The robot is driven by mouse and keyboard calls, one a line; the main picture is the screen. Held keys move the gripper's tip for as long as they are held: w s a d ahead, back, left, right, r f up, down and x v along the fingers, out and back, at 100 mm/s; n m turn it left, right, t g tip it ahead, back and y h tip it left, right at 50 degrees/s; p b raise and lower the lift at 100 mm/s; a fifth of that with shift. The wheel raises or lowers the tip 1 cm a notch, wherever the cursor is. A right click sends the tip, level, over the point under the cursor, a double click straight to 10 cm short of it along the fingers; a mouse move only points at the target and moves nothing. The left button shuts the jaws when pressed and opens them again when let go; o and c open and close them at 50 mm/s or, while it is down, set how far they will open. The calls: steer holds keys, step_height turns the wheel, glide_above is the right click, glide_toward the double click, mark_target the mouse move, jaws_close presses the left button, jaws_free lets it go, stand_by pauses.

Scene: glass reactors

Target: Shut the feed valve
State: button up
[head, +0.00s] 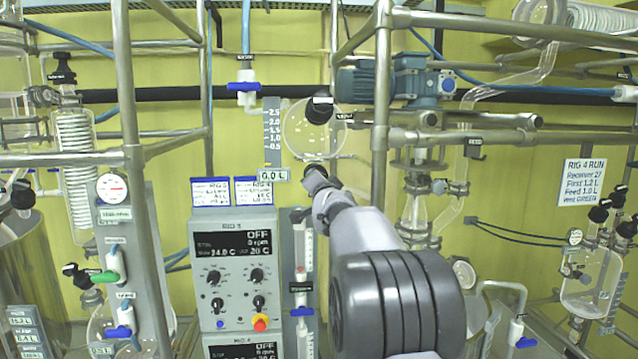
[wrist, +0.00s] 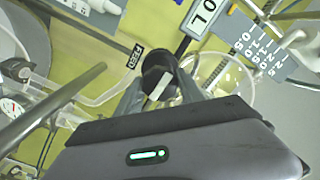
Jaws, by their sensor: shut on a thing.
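The feed valve's black round knob (wrist: 157,68) with a white pointer stripe is in the middle of the wrist view, beside a black FEED tag (wrist: 131,59). My gripper (wrist: 161,88) is shut on this knob, one grey finger on each side. The stripe lies slanted in the picture. In the head view my gripper (head: 317,180) is just below the round glass feed vessel (head: 312,138), and my wrist hides most of the knob. The display (head: 272,175) left of it reads 0.0 L.
A metal frame post (head: 382,110) stands close to the right of my arm. The grey control panel (head: 235,265) is at lower left, with a glass column and blue-handled valve (head: 301,311) beside it. A blue-handled valve (head: 243,88) hangs above left.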

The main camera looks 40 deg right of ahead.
steer(key=m, duration=0.5)
steer(key=shift+r+m, duration=0.2)
steer(key=shift+m, duration=0.1)
steer(key=m, duration=0.9)
steer(key=shift+m+p, duration=0.4)
steer(key=m, duration=0.5)
steer(key=shift+m, duration=0.6)
steer(key=shift+d+f+m+b, duration=0.1)
steer(key=shift+f+m+b, duration=0.2)
steer(key=shift+b, duration=0.65)
steer(key=shift+o, duration=0.2)
steer(key=f+m+b, duration=0.1)
steer(key=b, duration=0.7)
steer(key=shift+f+b, duration=0.15)
steer(key=shift+b, duration=0.15)
steer(key=shift+w+m+b, duration=0.1)
steer(key=shift+m+b, duration=0.3)
steer(key=shift+b, duration=0.4)
steer(key=shift+r+m+p, duration=0.6)
steer(key=shift+r+p, duration=0.3)
steer(key=shift+p, duration=0.05)
steer(key=shift+c, duration=0.2)
steer(key=shift+r+m+p, duration=0.1)
steer(key=shift+m+p, duration=0.35)
steer(key=shift+m, duration=0.05)
steer(key=m+p, duration=0.1)
steer(key=m, duration=0.3)
steer(key=shift+p, duration=0.35)
steer(key=shift+m, duration=2.2)
